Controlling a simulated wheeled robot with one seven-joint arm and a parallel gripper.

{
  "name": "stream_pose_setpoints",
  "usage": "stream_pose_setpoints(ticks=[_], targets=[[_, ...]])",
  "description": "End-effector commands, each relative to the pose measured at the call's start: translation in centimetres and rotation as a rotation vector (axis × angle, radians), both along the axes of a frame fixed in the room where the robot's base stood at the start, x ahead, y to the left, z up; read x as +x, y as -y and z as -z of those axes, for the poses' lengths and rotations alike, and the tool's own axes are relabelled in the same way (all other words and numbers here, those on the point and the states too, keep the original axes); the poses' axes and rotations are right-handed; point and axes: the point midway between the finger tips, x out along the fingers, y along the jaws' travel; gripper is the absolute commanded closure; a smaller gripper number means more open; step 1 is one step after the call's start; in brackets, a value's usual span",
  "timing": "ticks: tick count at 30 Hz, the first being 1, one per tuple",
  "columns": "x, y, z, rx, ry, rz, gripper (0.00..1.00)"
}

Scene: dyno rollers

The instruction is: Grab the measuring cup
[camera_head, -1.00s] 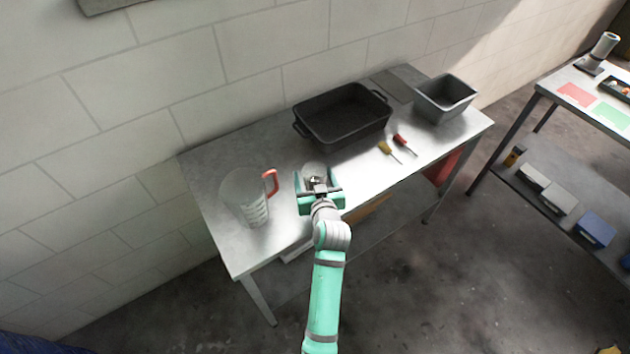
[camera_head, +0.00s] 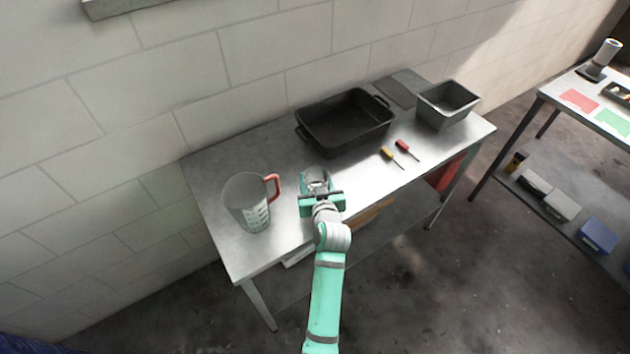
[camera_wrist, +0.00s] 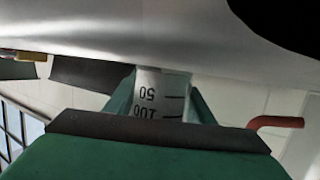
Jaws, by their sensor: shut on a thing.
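A small clear measuring cup (camera_head: 317,175) stands near the front of the metal table, between the fingers of my gripper (camera_head: 317,187). In the wrist view the cup (camera_wrist: 162,95) shows dark printed marks, 50 and 100, upside down. My green gripper (camera_wrist: 165,108) is shut on its sides, with a finger on each side. The cup's lower part is partly hidden by the gripper in the head view. A larger clear measuring jug (camera_head: 245,204) with a red handle stands apart to the left; its handle (camera_wrist: 275,122) shows at the right of the wrist view.
The metal table (camera_head: 215,165) stands against a block wall. A black roasting pan (camera_head: 345,122) is behind my gripper. A grey bin (camera_head: 446,105) is at the right end. Yellow (camera_head: 388,153) and red (camera_head: 404,146) screwdrivers lie to the right. A second table (camera_head: 546,92) stands farther right.

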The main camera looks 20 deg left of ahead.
Motion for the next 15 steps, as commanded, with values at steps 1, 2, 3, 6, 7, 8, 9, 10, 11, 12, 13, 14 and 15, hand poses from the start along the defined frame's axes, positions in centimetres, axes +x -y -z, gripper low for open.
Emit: stream_pose_setpoints(ticks=[1,2,3,6,7,8,9,10,11,12,13,14,15], targets=[[0.0,0.0,-0.2,0.0,0.002,0.0,0.75],[0.0,0.0,-0.3,0.0,0.002,0.0,0.75],[0.0,0.0,-0.5,0.001,0.003,0.0,0.75],[0.1,0.0,-1.0,0.0,0.004,0.0,0.75],[0.0,0.0,-1.2,0.0,0.004,0.0,0.75],[0.0,0.0,-1.4,0.0,0.004,0.0,0.75],[0.0,0.0,-1.7,-0.001,0.003,0.0,0.75],[0.0,0.0,-1.9,0.0,0.003,0.001,0.75],[0.1,0.0,-2.2,0.0,0.003,0.001,0.75],[0.0,0.0,-2.6,0.001,0.003,0.0,0.75],[0.0,0.0,-2.9,0.0,0.004,-0.001,0.75],[0.0,0.0,-3.2,0.0,0.004,-0.001,0.75],[-0.4,0.0,-3.4,0.0,0.002,0.0,0.75]])
